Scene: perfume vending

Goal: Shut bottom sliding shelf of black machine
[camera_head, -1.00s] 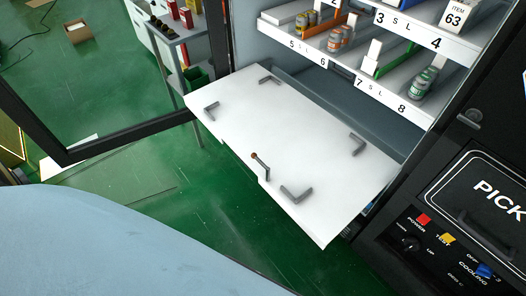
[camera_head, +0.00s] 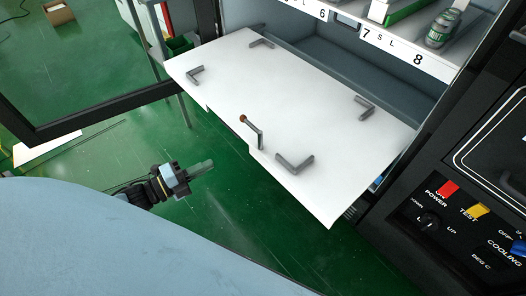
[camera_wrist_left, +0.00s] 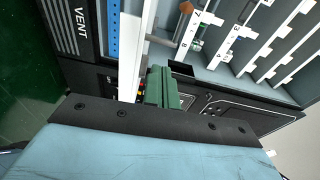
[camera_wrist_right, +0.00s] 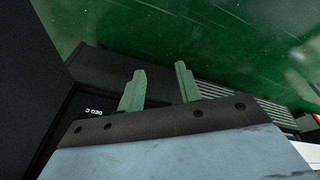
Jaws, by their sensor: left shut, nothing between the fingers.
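The bottom sliding shelf (camera_head: 290,95) of the black machine (camera_head: 470,200) is pulled out: a white flat panel with grey corner brackets. A small lever with an orange-brown knob (camera_head: 243,118) stands near its front edge. My left gripper (camera_head: 203,167) is shut and empty, in front of and left of the shelf, apart from it. In the left wrist view its green fingers (camera_wrist_left: 162,88) are together, and the shelf shows edge-on as a white strip (camera_wrist_left: 130,60). My right gripper (camera_wrist_right: 160,82) is open and empty by the machine's dark lower front; the head view does not show it.
An open glass door with a black frame (camera_head: 110,128) is at the left of the shelf. Numbered product shelves (camera_head: 405,47) are above it. A control panel with red and yellow switches (camera_head: 475,212) is at the right. The green floor (camera_head: 240,220) before the shelf is clear.

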